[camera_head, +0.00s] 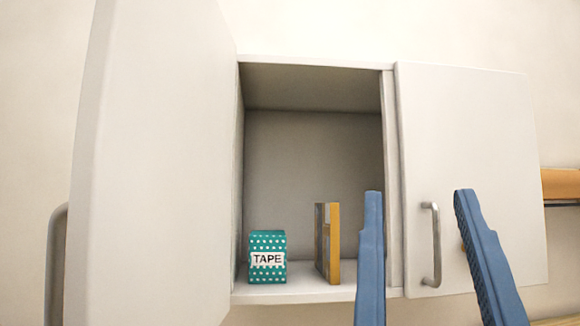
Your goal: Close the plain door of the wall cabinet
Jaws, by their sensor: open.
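The wall cabinet (310,292) hangs on a pale wall. Its left door (165,170) is plain white and stands wide open toward me, hinged on the left, with a metal handle (56,262) at its far left edge. The right door (470,150) is also plain white, with a metal handle (433,245), and looks shut or nearly shut. My gripper (418,200) is open, its two blue fingers apart in front of the right door's handle side. Nothing is between the fingertips. I cannot tell its distance from the door.
Inside the open left compartment stand a teal dotted box marked TAPE (267,257) and an upright yellow-edged item (333,245). An orange-brown shelf or box (561,184) is at the far right. The wall above the cabinet is clear.

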